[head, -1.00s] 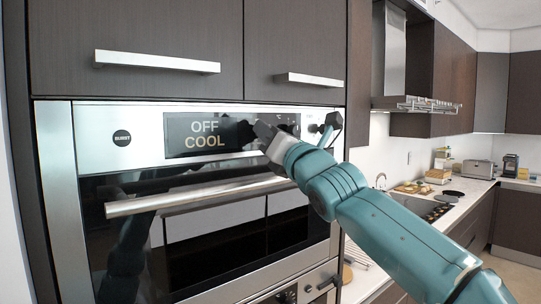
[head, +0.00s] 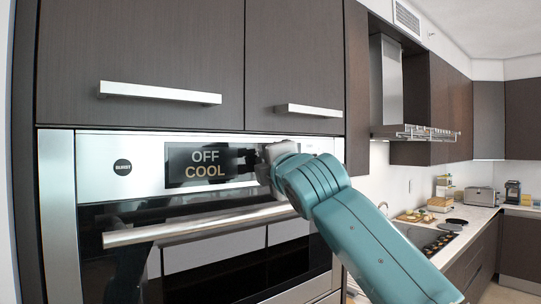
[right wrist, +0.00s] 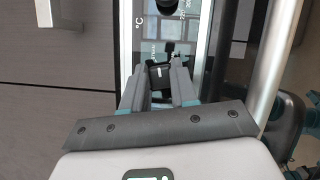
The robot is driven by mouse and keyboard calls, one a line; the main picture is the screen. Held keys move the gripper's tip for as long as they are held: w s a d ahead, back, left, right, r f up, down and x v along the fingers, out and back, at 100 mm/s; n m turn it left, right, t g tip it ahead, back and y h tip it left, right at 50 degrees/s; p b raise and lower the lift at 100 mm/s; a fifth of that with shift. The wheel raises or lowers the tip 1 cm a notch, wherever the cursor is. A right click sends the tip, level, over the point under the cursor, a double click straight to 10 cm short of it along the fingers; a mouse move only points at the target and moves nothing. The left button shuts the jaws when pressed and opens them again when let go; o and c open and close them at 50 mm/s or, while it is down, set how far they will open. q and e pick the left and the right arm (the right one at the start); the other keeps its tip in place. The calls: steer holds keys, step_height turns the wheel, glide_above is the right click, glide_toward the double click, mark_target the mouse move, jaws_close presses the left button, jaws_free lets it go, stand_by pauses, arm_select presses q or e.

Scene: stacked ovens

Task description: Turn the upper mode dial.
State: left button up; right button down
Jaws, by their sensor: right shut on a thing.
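The upper oven's control panel (head: 120,187) carries a display (head: 205,164) reading "OFF COOL". My right gripper (head: 268,160) is at this panel, just right of the display, and hides what lies behind it in the head view. In the right wrist view, the two fingers of my right gripper (right wrist: 159,88) stand either side of a small black dial (right wrist: 160,72) with a white mark and are shut on it. The dial itself cannot be made out in the head view. My left gripper is not in view.
The oven's long handle (head: 190,226) runs below the panel and also shows in the right wrist view (right wrist: 275,62). Another black knob (right wrist: 168,4) is at that view's top edge. Cabinet handles (head: 160,93) are above. The counter (head: 470,218) is far right.

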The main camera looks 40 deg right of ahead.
steer(key=m+p, duration=0.1)
steer(key=m+g+p, duration=0.1)
steer(key=m, duration=0.1)
steer(key=m+p, duration=0.1)
steer(key=shift+r+g+p, duration=0.25)
steer(key=shift+g+p, duration=0.05)
steer(key=shift+p, duration=0.05)
steer(key=shift+f+m+g+y+p, duration=0.1)
steer(key=shift+m+g+y+p, duration=0.55)
steer(key=shift+m+p, duration=1)
steer(key=shift+y, duration=0.25)
steer(key=c, duration=0.9)
jaws_free()
steer(key=shift+w+a, duration=0.1)
steer(key=shift+w, duration=0.05)
